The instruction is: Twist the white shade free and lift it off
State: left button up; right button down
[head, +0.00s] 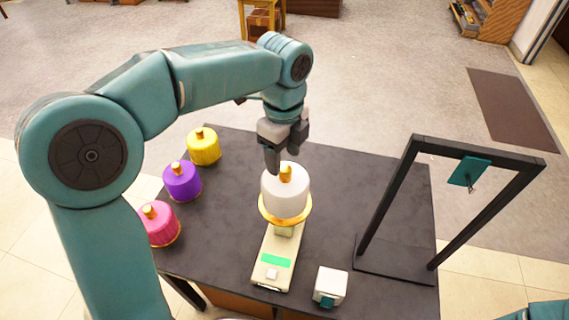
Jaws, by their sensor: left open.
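The white shade (284,196) sits upright on a gold-rimmed seat at the back end of a pale stand (276,262) with a green panel. A gold knob (286,174) tops the shade. My left gripper (273,168) is open, pointing down at the shade's top, at the left side of the knob. The fingers partly overlap in this view, and whether they touch the shade or knob I cannot tell. My right gripper is out of view; only a bit of teal arm shows at the bottom right corner.
On the dark table (225,235) stand a yellow shade (204,149), a purple shade (182,184) and a pink shade (160,226) at the left. A black frame (398,200) with a hanging teal block (468,172) stands at the right. A small white box (331,284) sits at the front.

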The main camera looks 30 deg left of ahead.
aim_at(285, 167)
pick_arm(q)
notch_tip(285, 167, down, 3)
jog(key=shift+r, duration=0.15)
jog(key=shift+w+d+f, duration=0.15)
jog(key=shift+d+f, duration=0.05)
jog(key=shift+f, duration=0.3)
jog(key=shift+a, duration=0.2)
jog(key=shift+d, duration=0.15)
grip_shut()
jog(key=shift+n, duration=0.6)
jog(key=n, duration=0.2)
jog(key=shift+n, duration=0.3)
